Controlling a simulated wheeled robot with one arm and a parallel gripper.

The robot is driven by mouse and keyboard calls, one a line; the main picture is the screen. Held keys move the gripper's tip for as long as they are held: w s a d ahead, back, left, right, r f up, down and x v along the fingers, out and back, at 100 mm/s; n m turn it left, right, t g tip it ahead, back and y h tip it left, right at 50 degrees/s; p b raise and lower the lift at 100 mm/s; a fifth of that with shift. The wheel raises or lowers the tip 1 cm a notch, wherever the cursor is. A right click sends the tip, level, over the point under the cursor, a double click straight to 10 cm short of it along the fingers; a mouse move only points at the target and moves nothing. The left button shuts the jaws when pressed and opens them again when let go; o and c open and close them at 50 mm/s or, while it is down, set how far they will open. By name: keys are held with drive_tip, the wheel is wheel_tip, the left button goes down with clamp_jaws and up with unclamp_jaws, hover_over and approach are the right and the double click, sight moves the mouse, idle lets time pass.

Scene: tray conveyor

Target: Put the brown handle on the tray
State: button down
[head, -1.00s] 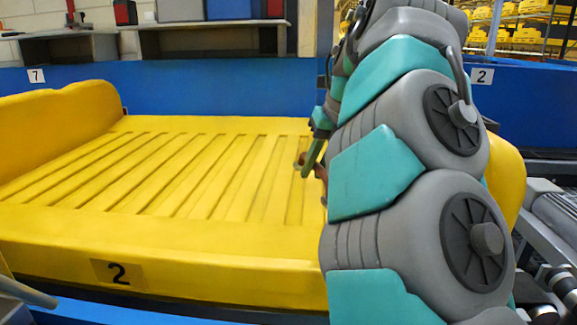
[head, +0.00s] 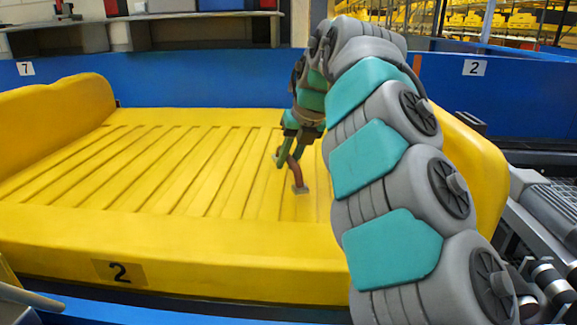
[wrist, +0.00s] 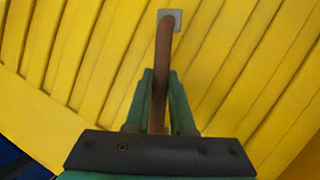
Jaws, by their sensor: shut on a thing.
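The brown handle (head: 296,172) is a thin curved piece with a small grey square plate at its end. My gripper (head: 287,160) is shut on it, over the right part of the yellow tray (head: 170,235). In the wrist view the brown handle (wrist: 162,62) runs up from between the green fingers of my gripper (wrist: 160,88), its grey plate at the far end against the ribbed yellow surface. I cannot tell whether the plate touches the tray. The handle's near end is hidden between the fingers.
The tray has a raised wall at left (head: 60,115) and another at right (head: 468,165). Its ribbed middle and left are clear. A blue barrier (head: 200,75) runs behind it, and conveyor rollers (head: 545,275) lie at the right.

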drive_tip(key=shift+f, duration=0.95)
drive_tip(key=shift+f, duration=0.15)
drive_tip(key=c, duration=0.8)
unclamp_jaws()
drive_tip(key=shift+o, duration=0.2)
drive_tip(key=v, duration=1.2)
